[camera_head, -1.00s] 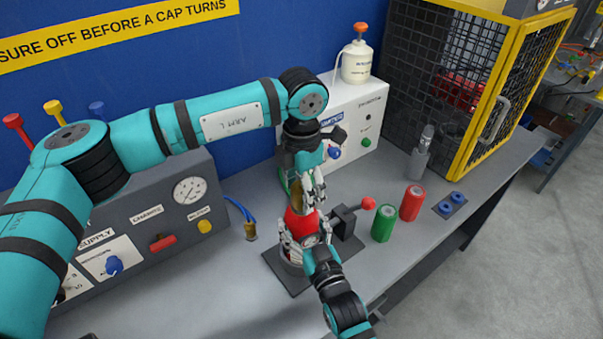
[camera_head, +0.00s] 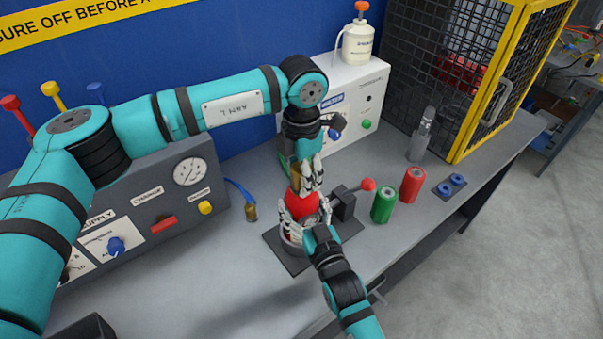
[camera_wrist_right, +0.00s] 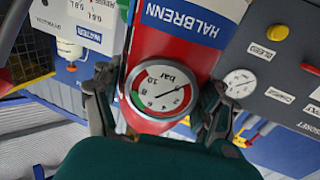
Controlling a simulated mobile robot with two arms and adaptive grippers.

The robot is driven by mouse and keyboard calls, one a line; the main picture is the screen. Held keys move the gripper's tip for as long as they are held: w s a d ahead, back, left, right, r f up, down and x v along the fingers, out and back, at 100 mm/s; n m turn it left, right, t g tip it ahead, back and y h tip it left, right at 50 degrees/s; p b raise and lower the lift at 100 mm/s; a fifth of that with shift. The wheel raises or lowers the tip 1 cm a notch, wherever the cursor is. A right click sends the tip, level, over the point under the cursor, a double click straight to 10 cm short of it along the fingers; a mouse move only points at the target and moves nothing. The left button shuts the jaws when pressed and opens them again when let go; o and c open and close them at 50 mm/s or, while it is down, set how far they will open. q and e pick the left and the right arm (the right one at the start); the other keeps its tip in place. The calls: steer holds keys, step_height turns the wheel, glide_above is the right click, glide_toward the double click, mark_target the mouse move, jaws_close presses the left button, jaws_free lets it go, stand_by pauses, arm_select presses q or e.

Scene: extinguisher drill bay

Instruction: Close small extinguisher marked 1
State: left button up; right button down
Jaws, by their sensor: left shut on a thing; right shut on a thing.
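A small red extinguisher (camera_head: 300,207) stands upright in a round holder on a dark base plate (camera_head: 285,258). A brass-coloured part (camera_head: 295,178) shows at its top. My left gripper (camera_head: 309,177) comes down from above and is shut on this top part, which its fingers partly hide. My right gripper (camera_head: 302,222) is shut on the extinguisher's body lower down. In the right wrist view, the red body (camera_wrist_right: 175,58) with a blue HALBRENN label and a round bar gauge (camera_wrist_right: 160,90) lies between the right fingers. I cannot see a mark 1.
A black clamp with a red knob (camera_head: 368,184) stands right of the extinguisher. Green (camera_head: 384,206) and red (camera_head: 412,185) cylinders stand further right. The grey supply panel (camera_head: 150,205) is at left, a white box (camera_head: 368,88) behind, and a yellow-framed cage (camera_head: 490,85) at back right.

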arm_select(q)
steer(key=o, duration=1.4)
steer(key=shift+r, duration=0.1)
step_height(320, 180, up, 12)
steer(key=shift+w+f, duration=0.1)
arm_select(e)
jaws_free()
